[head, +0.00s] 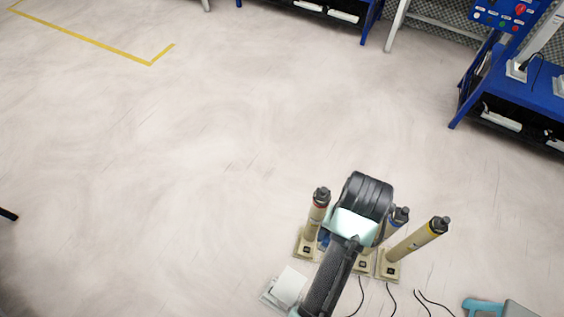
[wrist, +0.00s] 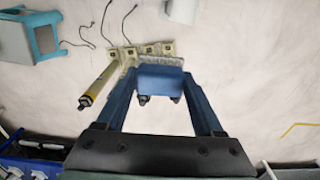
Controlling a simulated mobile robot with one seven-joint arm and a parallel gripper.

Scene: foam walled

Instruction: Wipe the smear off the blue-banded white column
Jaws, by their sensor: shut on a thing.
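The blue-banded column (head: 399,216) stands in the head view just right of my arm. Its dark cap and blue band show, but my arm hides much of its shaft. I cannot make out a smear. In the wrist view my gripper (wrist: 160,73) is shut on a blue block (wrist: 161,84), which looks like a wiping pad. The block covers part of the column group behind it, so I cannot tell whether it touches a column. In the head view my arm hides most of the gripper.
A red-banded column (head: 317,215) stands left of my arm and a yellow-banded column (head: 420,238) stands to the right. Cables lie on the floor near their bases. A white box (head: 290,284) sits at the lower left of the columns. Open floor lies beyond and left.

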